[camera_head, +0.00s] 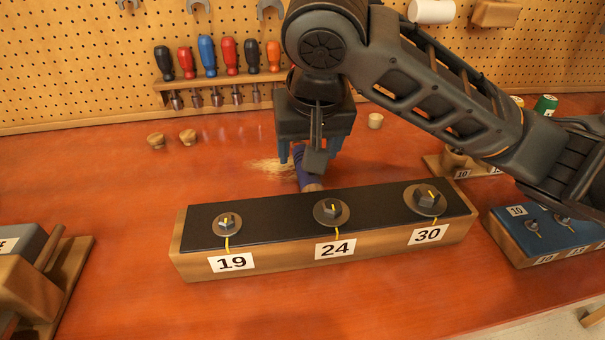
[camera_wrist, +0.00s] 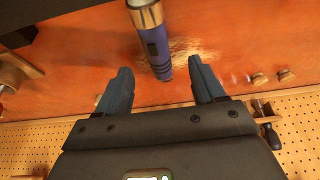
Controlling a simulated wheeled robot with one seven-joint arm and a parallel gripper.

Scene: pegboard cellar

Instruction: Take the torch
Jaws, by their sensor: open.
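The torch (camera_wrist: 153,42) is a blue cylinder with a copper-coloured band and a pale end. In the wrist view it lies on the red-brown bench, and its near end reaches between the tips of my open gripper (camera_wrist: 160,80). The fingers stand on either side of it with gaps, and I see no contact. In the head view my gripper (camera_head: 312,165) is over the torch (camera_head: 304,172), just behind the black-topped block. The finger and the block hide part of the torch there.
The wooden block (camera_head: 300,258) with bolts marked 19, 24 and 30 stands close in front. A blue-topped block (camera_head: 545,235) is at the right. A screwdriver rack (camera_head: 220,80) hangs on the pegboard behind. Small wooden knobs (camera_head: 187,136) and shavings (camera_head: 270,166) lie on the bench.

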